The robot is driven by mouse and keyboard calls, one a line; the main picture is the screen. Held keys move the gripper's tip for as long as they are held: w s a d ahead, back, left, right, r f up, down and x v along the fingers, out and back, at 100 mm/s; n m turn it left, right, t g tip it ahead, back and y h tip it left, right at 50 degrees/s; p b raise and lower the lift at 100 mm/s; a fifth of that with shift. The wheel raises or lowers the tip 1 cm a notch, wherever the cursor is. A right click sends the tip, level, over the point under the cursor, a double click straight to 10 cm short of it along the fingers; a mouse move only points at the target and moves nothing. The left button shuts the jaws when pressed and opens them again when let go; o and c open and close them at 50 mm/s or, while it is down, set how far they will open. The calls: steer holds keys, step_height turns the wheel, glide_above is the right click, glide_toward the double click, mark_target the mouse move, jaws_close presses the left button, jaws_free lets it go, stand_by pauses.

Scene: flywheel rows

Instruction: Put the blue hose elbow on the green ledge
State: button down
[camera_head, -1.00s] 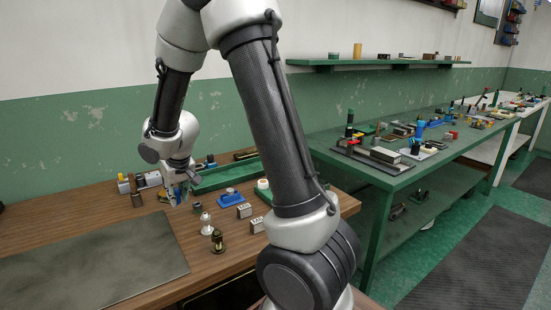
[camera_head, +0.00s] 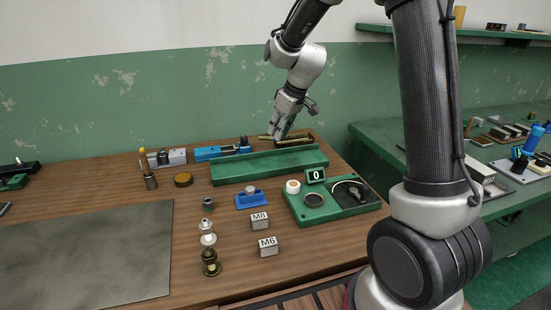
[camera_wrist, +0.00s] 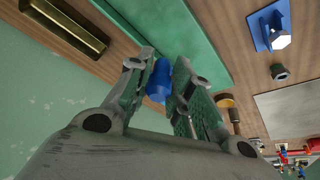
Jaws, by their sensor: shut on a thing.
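The blue hose elbow (camera_wrist: 158,82) is between the fingers of my gripper (camera_wrist: 160,88) in the wrist view, and the gripper is shut on it. In the head view my gripper (camera_head: 279,130) hangs above the back of the table, near the right end of the green ledge (camera_head: 268,170); the elbow cannot be made out there. The ledge is a long, low green piece on the wooden table, and its top looks bare. In the wrist view the ledge (camera_wrist: 195,35) passes beyond the fingers. I cannot tell whether the elbow touches anything below it.
A brass channel (camera_head: 296,140) lies behind the ledge, near my gripper. A green tray (camera_head: 322,210), a blue holder (camera_head: 250,199) and M8 (camera_head: 259,222) and M6 (camera_head: 268,246) blocks stand in front. A green wall shelf (camera_head: 460,33) is at upper right. A dark mat (camera_head: 90,250) lies clear at left.

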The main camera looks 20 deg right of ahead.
step_height(320, 180, down, 8)
steer(key=shift+f, duration=0.1)
steer(key=shift+f, duration=0.1)
stand_by(0.3)
steer(key=c, duration=1.3)
jaws_free()
steer(key=v, duration=1.1)
steer(key=s+d+r+m, duration=0.1)
steer(key=s+d+r, duration=0.1)
steer(key=s+r, duration=0.4)
steer(key=s+d+r+m, duration=0.2)
steer(key=s+d+r, duration=0.1)
steer(key=s, duration=0.5)
steer(key=s+d+m, duration=0.1)
steer(key=s, duration=0.4)
steer(key=s+d+m+h, duration=0.1)
steer(key=s+d, duration=0.1)
steer(key=s, duration=0.3)
steer(key=s+d+m+h, duration=0.1)
steer(key=s, duration=0.5)
steer(key=shift+d+r+m, duration=0.2)
steer(key=shift+r+m, duration=0.1)
